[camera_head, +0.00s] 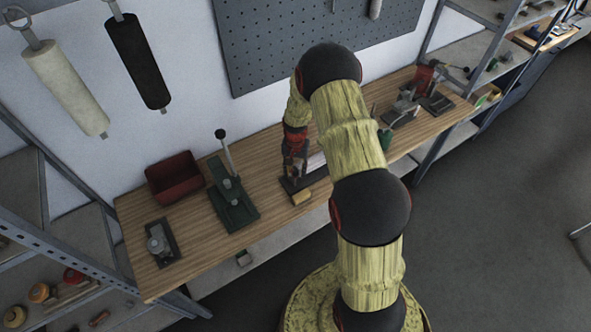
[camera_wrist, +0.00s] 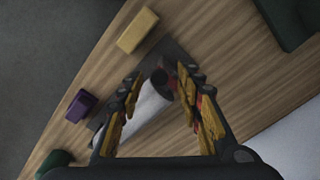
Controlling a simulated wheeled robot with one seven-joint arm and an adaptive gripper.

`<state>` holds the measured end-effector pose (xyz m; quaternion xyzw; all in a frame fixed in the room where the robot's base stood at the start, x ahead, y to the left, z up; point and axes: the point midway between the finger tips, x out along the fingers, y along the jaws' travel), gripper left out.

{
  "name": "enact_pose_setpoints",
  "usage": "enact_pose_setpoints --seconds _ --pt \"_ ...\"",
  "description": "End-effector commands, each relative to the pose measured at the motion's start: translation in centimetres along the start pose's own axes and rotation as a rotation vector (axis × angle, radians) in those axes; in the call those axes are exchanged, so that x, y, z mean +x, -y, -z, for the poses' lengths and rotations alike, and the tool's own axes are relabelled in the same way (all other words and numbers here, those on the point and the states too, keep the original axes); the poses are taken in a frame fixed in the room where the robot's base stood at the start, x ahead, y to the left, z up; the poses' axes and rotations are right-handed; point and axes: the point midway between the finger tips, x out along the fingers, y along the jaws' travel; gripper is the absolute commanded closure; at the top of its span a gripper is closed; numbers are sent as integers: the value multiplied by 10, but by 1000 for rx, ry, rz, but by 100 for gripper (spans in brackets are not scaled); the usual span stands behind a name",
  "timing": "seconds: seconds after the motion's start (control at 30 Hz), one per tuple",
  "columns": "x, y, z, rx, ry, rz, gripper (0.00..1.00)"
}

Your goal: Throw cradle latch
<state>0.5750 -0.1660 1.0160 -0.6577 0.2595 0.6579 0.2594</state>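A dark cradle-like base (camera_head: 289,186) sits mid-bench, partly hidden by my arm; its dark end shows in the wrist view (camera_wrist: 178,52). A pale cylinder (camera_wrist: 147,106) lies along it, with a dark round end or knob (camera_wrist: 161,78) between my fingertips in the picture. My gripper (camera_head: 294,168) points down over this base. In the wrist view its fingers (camera_wrist: 160,76) are spread apart. I cannot tell whether they touch anything. Red bits show beside the right finger; I cannot tell what they belong to. No latch can be clearly made out.
On the wooden bench (camera_head: 190,242), a yellow block (camera_head: 302,197) lies by the base's front edge, and a purple block (camera_wrist: 80,106) lies farther along. A green lever fixture (camera_head: 233,205), red bin (camera_head: 173,178) and small clamp-like device (camera_head: 161,242) stand left; more fixtures (camera_head: 402,106) stand right.

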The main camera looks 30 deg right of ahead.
Motion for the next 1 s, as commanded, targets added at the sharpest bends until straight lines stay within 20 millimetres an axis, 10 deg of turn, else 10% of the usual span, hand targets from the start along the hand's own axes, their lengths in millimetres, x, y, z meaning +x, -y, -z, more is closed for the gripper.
enact_pose_setpoints --seconds 1.0 --pt "0 0 0 0 0 0 100"
